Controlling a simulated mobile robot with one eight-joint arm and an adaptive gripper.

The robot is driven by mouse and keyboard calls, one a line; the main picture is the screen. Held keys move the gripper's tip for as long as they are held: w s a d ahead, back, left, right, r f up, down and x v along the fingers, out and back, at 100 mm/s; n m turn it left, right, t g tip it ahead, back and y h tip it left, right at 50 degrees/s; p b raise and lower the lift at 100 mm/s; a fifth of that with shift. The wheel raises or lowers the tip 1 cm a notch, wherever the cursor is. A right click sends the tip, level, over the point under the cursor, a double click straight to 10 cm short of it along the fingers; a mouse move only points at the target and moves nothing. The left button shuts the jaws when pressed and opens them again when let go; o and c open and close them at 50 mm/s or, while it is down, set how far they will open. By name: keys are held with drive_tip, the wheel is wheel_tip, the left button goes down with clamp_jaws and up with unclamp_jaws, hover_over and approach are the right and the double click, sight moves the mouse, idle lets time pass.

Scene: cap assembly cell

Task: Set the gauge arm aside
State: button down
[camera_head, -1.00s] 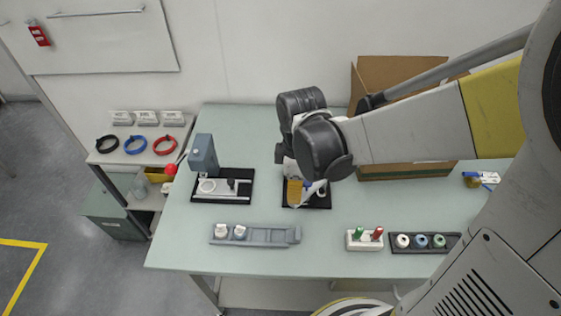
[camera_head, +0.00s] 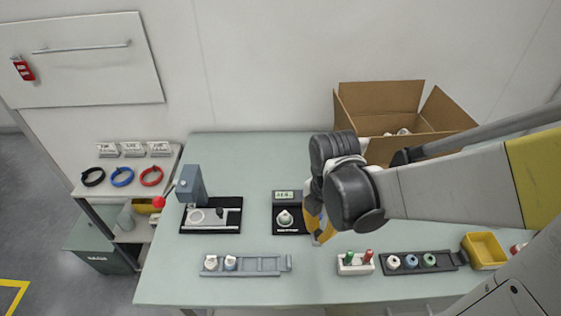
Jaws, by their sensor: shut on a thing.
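My gripper (camera_head: 320,236) is right of the small black gauge base, above the table. It is shut on a small part, presumably the gauge arm; the fingers and wrist mostly hide it, so its shape is unclear. The black gauge base (camera_head: 281,228) has a greenish display (camera_head: 284,195) at its back. A round pale piece with a greenish top (camera_head: 285,217) sits on the base.
A press with a red knob (camera_head: 158,202) stands left. A grey rack (camera_head: 262,265) with white caps, a white block (camera_head: 354,265) with green and red pegs, and a black rack (camera_head: 440,259) line the front. A yellow bin (camera_head: 486,250) and open cardboard box (camera_head: 385,97) are right. Table between gauge and press is clear.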

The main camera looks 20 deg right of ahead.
drive_tip(key=shift+s+d, duration=0.1)
drive_tip(key=shift+d, duration=0.05)
idle(0.4)
drive_tip(key=c, duration=1.6)
unclamp_jaws()
drive_tip(key=shift+d, duration=0.1)
drive_tip(key=shift+r, duration=0.1)
wheel_tip(320, 180, up, 12)
